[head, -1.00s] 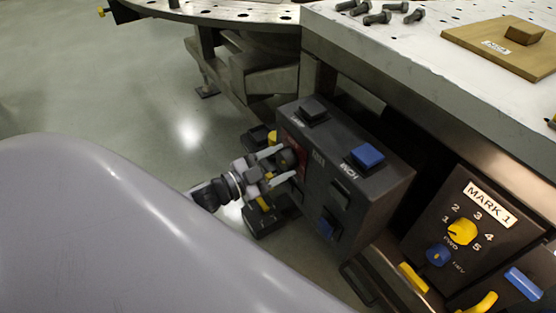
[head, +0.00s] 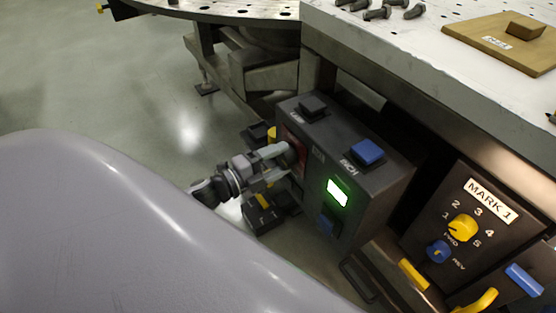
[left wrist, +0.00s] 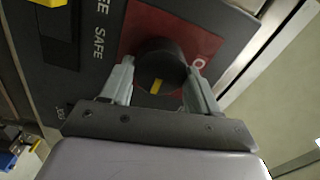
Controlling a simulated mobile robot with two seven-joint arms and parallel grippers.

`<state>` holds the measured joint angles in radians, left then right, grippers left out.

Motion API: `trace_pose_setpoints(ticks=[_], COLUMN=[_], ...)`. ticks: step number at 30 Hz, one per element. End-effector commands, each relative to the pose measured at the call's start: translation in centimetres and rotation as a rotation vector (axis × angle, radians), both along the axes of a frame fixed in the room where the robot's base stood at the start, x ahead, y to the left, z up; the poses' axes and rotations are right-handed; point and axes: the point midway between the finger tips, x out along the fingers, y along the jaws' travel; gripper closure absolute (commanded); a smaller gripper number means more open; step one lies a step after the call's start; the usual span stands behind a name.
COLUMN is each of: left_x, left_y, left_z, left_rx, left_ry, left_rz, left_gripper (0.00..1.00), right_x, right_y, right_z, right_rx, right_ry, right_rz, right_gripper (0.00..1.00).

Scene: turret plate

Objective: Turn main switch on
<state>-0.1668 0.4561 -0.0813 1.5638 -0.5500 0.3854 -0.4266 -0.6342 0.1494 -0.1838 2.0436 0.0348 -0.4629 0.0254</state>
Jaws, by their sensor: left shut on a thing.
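The main switch is a dark round knob with a yellow mark on a red plate, seen close in the left wrist view as the main switch knob (left wrist: 158,68). It sits on the side of a dark control box (head: 372,200). My left gripper (head: 288,165) is shut on the knob, with one finger on each side of it in the left wrist view (left wrist: 158,84). In the head view the gripper mostly hides the knob, and part of the red plate (head: 296,142) shows. A lamp (head: 337,192) on the box glows green. My right gripper is not in view.
A black button (head: 313,104) and a blue button (head: 367,151) are on top of the box. A MARK 1 panel (head: 477,225) with yellow and blue knobs stands at right. The worktable (head: 395,55) holds bolts and a wooden plate (head: 500,45).

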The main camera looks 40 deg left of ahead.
Motion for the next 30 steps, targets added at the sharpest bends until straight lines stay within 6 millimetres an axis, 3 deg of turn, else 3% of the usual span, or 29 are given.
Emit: trace_pose_setpoints(ticks=[18, 19, 21, 30], left_x=[-0.06, -0.05, -0.05, -0.08], left_y=[-0.09, -0.10, -0.10, -0.01], left_z=[-0.04, -0.04, -0.04, -0.03], left_rx=[0.043, 0.043, 0.042, 0.040], left_ry=[-0.017, -0.017, -0.017, -0.016], left_rz=[-0.003, -0.003, -0.003, -0.001], left_gripper=[0.70, 0.36, 0.14, 0.14], right_x=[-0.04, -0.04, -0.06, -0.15], right_y=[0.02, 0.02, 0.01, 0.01], right_z=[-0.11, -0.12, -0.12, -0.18], right_rx=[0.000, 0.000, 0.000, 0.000], right_ry=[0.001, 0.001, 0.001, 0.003], right_rz=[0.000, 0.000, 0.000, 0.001], right_gripper=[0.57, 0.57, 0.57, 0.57])
